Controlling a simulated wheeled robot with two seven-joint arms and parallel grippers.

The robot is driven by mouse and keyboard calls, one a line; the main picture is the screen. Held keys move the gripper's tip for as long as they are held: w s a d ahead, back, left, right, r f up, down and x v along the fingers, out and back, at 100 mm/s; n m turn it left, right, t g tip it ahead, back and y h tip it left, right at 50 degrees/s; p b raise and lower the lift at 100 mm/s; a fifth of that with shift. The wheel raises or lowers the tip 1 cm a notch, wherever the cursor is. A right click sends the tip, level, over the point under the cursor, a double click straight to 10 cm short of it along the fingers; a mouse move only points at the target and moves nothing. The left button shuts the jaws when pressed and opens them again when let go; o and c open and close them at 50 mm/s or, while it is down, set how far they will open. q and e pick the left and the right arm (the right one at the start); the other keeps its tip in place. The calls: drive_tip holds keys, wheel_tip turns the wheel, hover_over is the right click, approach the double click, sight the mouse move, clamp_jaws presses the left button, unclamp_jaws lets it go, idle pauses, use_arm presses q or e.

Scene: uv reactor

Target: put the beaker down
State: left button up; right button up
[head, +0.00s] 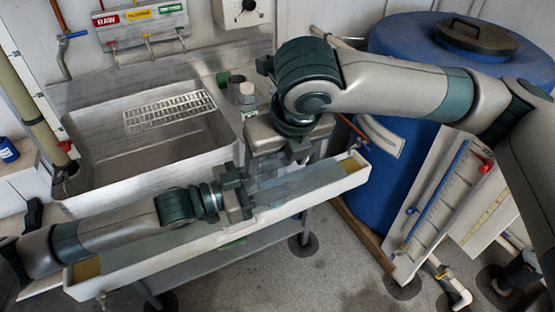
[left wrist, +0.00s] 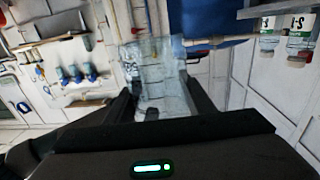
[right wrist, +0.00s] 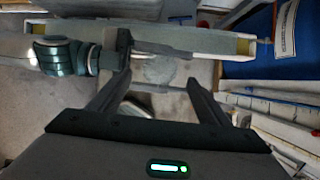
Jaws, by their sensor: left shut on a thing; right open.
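The clear glass beaker (left wrist: 155,75) is between the fingers of my left gripper (left wrist: 158,100) in the left wrist view. In the head view the beaker (head: 268,182) is faint, above the long white trough (head: 130,271). My left gripper (head: 246,196) is shut on it from the left. My right gripper (head: 282,160) is open and points down just above and behind the beaker. In the right wrist view the beaker (right wrist: 154,70) shows beyond the open fingertips; I cannot tell whether they touch it.
A steel sink (head: 100,160) with a drain grate (head: 168,111) lies behind the trough. A small clear bottle (head: 247,96) and a dark green cup (head: 237,82) stand on the counter behind my right gripper. A blue barrel (head: 400,45) and leaning panels stand at right.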

sight(258, 184)
drive_tip(key=shift+f, duration=0.1)
idle(0.3)
drive_tip(key=shift+x, duration=5.9)
drive_tip(key=c, duration=1.2)
use_arm(q)
drive_tip(key=o, duration=1.2)
use_arm(e)
drive_tip(key=shift+o, duration=0.2)
use_arm(q)
drive_tip(key=shift+a, duration=0.1)
drive_tip(key=shift+v, duration=5.95)
drive_tip(key=shift+f, duration=0.1)
